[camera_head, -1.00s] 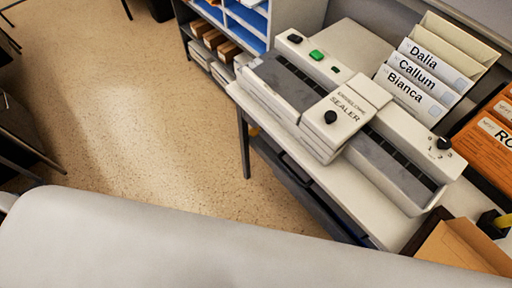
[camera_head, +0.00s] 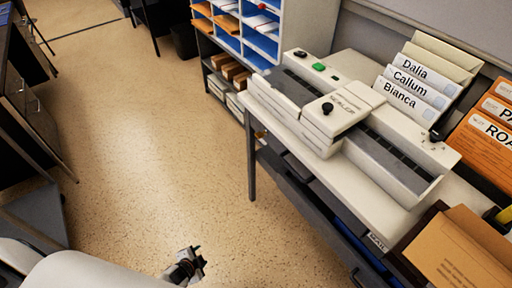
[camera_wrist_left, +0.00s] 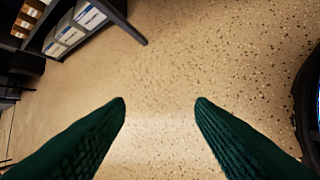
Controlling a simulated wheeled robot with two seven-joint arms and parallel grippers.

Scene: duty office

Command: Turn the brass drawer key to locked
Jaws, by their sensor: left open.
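A small brass-coloured piece (camera_head: 259,134) shows under the left end of the white table in the head view. It looks like the drawer key, but it is too small to tell which way it is turned. The dark drawer front (camera_head: 318,208) runs along under the tabletop. My left gripper (camera_head: 199,260) is low over the floor, left of the table and apart from it. In the left wrist view its two green fingers (camera_wrist_left: 160,108) are spread with only floor between them. My right gripper is out of view.
An envelope sealer (camera_head: 335,115) stands on the table (camera_head: 335,165), with name folders (camera_head: 415,85) behind it. A shelf unit (camera_head: 290,45) stands beyond the table's far end. Dark drawer cabinets (camera_head: 30,120) line the left. The speckled floor (camera_head: 150,150) between is clear.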

